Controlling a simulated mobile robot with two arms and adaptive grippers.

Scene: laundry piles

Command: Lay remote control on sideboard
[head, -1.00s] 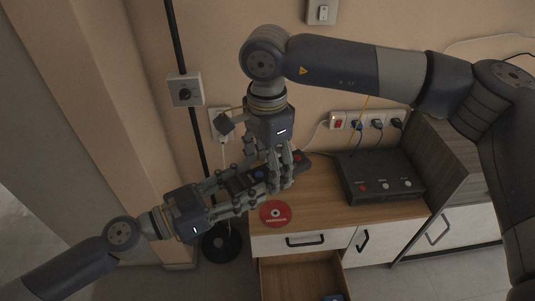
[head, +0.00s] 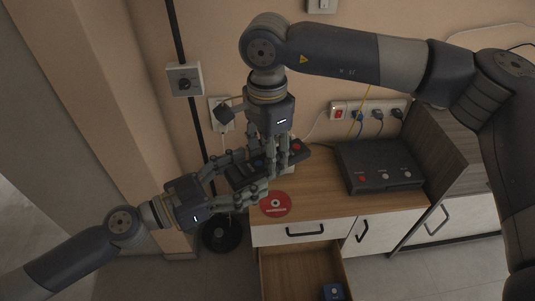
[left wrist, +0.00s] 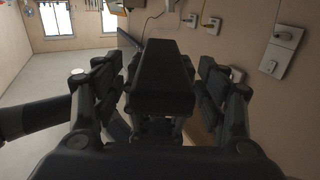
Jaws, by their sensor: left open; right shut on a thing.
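The remote control (head: 298,148) is a long dark bar with a red button near its right end. It is held tilted above the left end of the wooden sideboard (head: 322,200). My right gripper (head: 279,160) points down and is shut on the remote. My left gripper (head: 250,172) is open, its fingers spread on either side of the remote's left end. In the left wrist view the remote's dark end (left wrist: 165,85) lies between the open fingers, with gaps at both sides. Fingers hide much of the remote's middle.
A red disc (head: 276,204) lies on the sideboard's left front. A black box with buttons (head: 380,168) stands on its right. A drawer (head: 290,275) below is open with a blue object (head: 333,291) inside. Sockets with plugs (head: 367,112) line the wall.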

